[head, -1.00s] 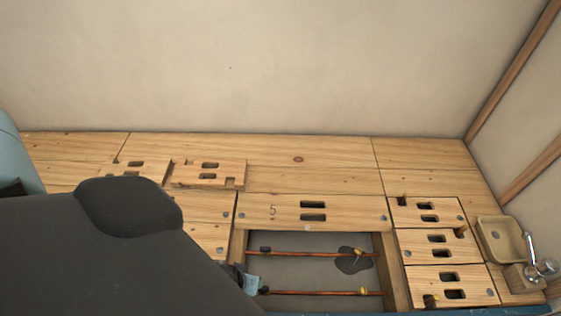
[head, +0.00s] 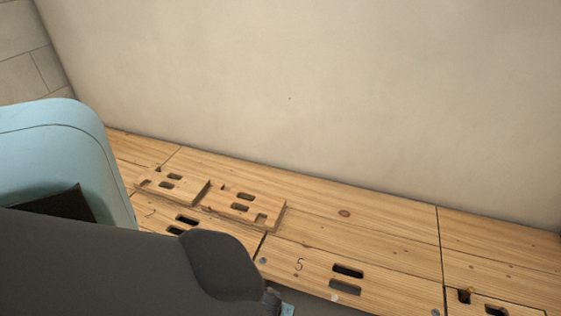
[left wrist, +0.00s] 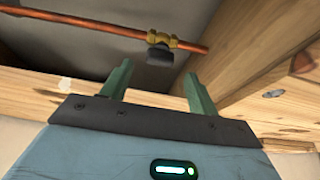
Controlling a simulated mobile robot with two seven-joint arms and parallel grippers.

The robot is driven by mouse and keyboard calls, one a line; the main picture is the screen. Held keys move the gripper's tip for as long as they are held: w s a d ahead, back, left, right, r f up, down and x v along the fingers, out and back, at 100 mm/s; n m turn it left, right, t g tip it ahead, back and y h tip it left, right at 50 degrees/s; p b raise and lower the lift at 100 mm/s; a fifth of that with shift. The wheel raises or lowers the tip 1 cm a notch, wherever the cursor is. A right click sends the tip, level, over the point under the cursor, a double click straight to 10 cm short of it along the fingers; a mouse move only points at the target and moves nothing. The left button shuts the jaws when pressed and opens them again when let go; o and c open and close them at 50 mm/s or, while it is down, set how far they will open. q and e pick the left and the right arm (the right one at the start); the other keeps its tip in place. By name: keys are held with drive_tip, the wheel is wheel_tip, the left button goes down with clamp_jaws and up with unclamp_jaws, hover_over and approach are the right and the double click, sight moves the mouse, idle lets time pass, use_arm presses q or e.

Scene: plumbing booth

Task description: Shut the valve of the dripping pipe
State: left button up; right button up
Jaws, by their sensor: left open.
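In the left wrist view, a copper pipe (left wrist: 95,22) crosses the opening under the floor. A brass valve (left wrist: 161,39) with a dark handle (left wrist: 160,55) sits on it. My left gripper (left wrist: 158,71) is open, its two green fingers apart and empty. The valve shows just beyond the fingertips, roughly between them, and I see no contact. In the head view my left arm hides most of the opening, and the valve does not show. No drip is visible now. My right gripper is not in view.
A wooden floor panel marked 5 (head: 318,284) lies beside the opening. Loose slotted boards (head: 240,204) lie on the floor farther left. A wooden joist (left wrist: 270,60) borders the opening on the right in the left wrist view. A plain wall (head: 330,100) stands behind.

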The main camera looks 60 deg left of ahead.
use_arm(q)
drive_tip(key=b+x, duration=0.1)
drive_tip(key=x, duration=0.2)
drive_tip(key=shift+f, duration=0.15)
drive_tip(key=shift+w+f+b, duration=0.15)
drive_tip(key=shift+f+b, duration=0.05)
drive_tip(key=shift+b, duration=0.15)
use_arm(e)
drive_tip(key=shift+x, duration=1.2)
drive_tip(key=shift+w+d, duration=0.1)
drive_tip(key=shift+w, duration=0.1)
use_arm(q)
drive_tip(key=c, duration=1)
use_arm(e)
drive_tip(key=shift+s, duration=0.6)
